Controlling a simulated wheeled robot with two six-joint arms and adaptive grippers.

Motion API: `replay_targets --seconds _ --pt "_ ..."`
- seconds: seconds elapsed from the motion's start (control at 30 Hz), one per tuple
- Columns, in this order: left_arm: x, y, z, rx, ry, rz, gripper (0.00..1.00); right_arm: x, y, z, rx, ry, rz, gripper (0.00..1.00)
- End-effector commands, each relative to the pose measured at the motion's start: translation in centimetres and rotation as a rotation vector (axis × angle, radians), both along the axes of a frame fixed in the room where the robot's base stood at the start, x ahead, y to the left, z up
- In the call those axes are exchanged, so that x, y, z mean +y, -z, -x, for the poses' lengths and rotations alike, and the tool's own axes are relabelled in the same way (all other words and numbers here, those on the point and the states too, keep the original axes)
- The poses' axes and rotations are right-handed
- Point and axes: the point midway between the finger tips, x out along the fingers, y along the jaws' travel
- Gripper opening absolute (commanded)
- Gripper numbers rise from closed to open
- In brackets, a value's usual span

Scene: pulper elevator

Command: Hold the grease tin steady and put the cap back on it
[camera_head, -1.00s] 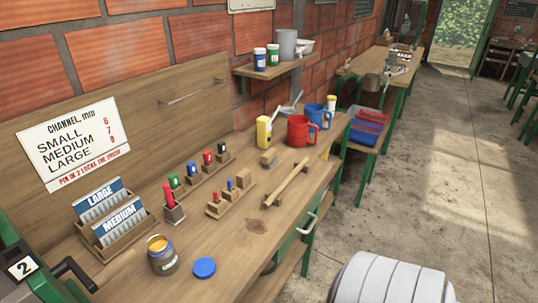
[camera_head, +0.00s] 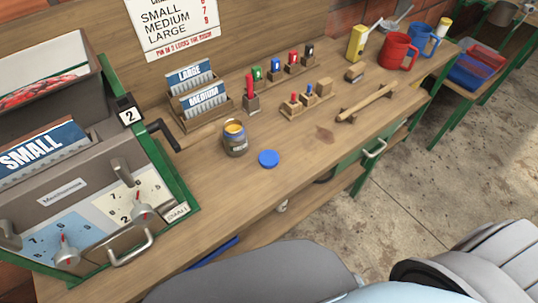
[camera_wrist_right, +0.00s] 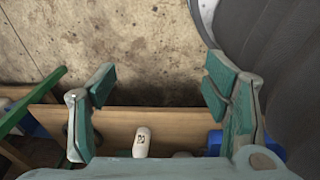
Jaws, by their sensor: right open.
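The open grease tin (camera_head: 235,139) stands upright on the wooden workbench in the head view, yellow grease showing at its top. The round blue cap (camera_head: 268,158) lies flat on the bench just right of and nearer than the tin, apart from it. My right gripper (camera_wrist_right: 160,95) is open and empty in the right wrist view, with the floor and a wooden board below it. Neither gripper shows in the head view, and my left gripper is not seen at all.
A green-framed machine (camera_head: 95,200) with dials and a crank handle (camera_head: 163,133) stands left of the tin. A card holder (camera_head: 205,100) is behind it. The bench front near the cap is clear.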

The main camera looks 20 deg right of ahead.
Motion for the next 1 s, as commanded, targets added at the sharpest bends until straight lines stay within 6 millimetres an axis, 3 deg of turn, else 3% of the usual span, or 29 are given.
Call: replay_targets --seconds 0.03,0.1,0.2,0.33,0.5,0.63,0.77,0.9,1.0 --pt "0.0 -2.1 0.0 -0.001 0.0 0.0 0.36 0.5 -3.9 -4.3 -0.02 -0.082 0.008 0.73" --pt "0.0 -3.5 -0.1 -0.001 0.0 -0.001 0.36 1.1 -8.6 -9.2 -0.021 -0.218 0.026 0.73" --pt "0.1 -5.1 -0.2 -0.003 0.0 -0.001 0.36 1.7 -15.1 -14.1 -0.02 -0.386 0.051 0.73" --pt "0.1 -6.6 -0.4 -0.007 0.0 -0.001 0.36 2.3 -22.6 -17.9 -0.018 -0.559 0.077 0.73" --pt "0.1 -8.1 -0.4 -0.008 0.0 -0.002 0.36 2.9 -30.9 -20.2 -0.018 -0.744 0.107 0.73" --pt "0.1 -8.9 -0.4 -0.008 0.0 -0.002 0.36 3.7 -36.1 -22.9 0.004 -0.996 0.13 0.73" --pt "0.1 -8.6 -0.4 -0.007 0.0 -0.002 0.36 5.4 -37.9 -27.7 0.06 -1.401 0.132 0.73" --pt "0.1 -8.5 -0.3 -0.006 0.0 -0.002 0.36 7.4 -41.4 -32.2 0.102 -1.857 0.128 0.73" --pt "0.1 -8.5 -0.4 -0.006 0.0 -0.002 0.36 8.6 -44.2 -34.5 0.121 -2.15 0.122 0.73"
